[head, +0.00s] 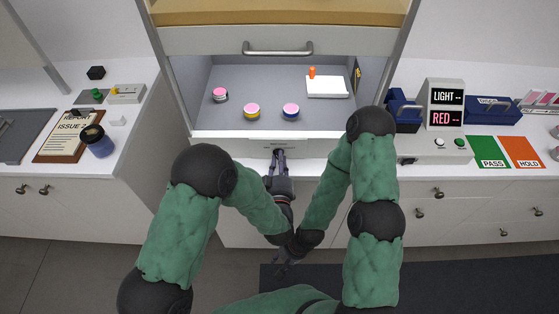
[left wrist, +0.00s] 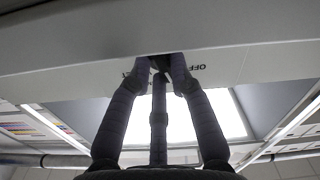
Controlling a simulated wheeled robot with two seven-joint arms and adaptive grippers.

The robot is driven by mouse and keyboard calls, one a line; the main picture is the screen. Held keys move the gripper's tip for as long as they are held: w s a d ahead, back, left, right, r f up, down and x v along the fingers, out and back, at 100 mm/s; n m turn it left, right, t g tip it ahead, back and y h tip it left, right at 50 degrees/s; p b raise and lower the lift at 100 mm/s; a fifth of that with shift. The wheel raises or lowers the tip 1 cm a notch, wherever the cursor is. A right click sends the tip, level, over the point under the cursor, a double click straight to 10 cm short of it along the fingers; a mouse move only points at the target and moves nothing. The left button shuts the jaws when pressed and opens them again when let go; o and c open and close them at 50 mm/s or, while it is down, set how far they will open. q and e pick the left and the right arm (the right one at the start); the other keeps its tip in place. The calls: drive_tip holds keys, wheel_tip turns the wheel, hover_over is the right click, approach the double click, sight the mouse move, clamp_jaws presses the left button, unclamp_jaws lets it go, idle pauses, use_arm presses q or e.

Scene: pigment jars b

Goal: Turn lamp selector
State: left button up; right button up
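The lamp selector is not clearly visible. In the left wrist view, a small dark part (left wrist: 160,62) lies between my fingertips, under a light panel (left wrist: 225,66) lettered OFF; I cannot tell if it is the selector knob. My left gripper (head: 278,154) is at the front edge of the grey booth (head: 225,134); its fingers (left wrist: 159,70) reach up to that panel with a narrow gap between them. Whether they grip the dark part is unclear. My right gripper (head: 284,266) hangs low in front of the cabinet, small and dark, its fingers unclear.
Pink-lidded jars (head: 251,110) and a white pad (head: 327,88) are in the booth. At right stand a display (head: 445,104) reading LIGHT -- and RED --, a button box (head: 440,143), green and orange mats (head: 489,151). At left are a clipboard (head: 66,143) and blue jar (head: 98,142).

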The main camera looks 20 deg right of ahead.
use_arm(q)
clamp_jaws()
drive_tip(key=m+b, duration=0.1)
drive_tip(key=m, duration=0.2)
drive_tip(key=shift+f+m, duration=0.15)
drive_tip(key=shift+m, duration=0.25)
drive_tip(key=shift+m+b, duration=0.5)
drive_tip(key=shift+m, duration=1.4)
drive_tip(key=o, duration=0.9)
unclamp_jaws()
drive_tip(key=shift+c, duration=0.2)
drive_tip(key=shift+f, duration=0.15)
